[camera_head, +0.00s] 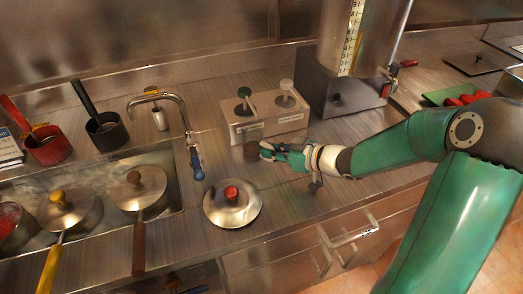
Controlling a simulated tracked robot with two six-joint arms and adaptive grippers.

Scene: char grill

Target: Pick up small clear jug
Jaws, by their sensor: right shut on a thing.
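My right gripper (268,151) reaches in from the right, low over the counter in front of the condiment box. It is shut on a small dark-looking, jug-sized thing (251,150) at its fingertips. This is likely the small clear jug, but it is too small and partly covered by the fingers to tell its clearness or shape. I cannot tell whether it touches the counter. My left gripper is not in view.
A metal condiment box (262,119) with two pumps stands just behind the gripper. A round steel lid (232,204) with a red knob lies in front left. A large urn (362,35) stands behind right.

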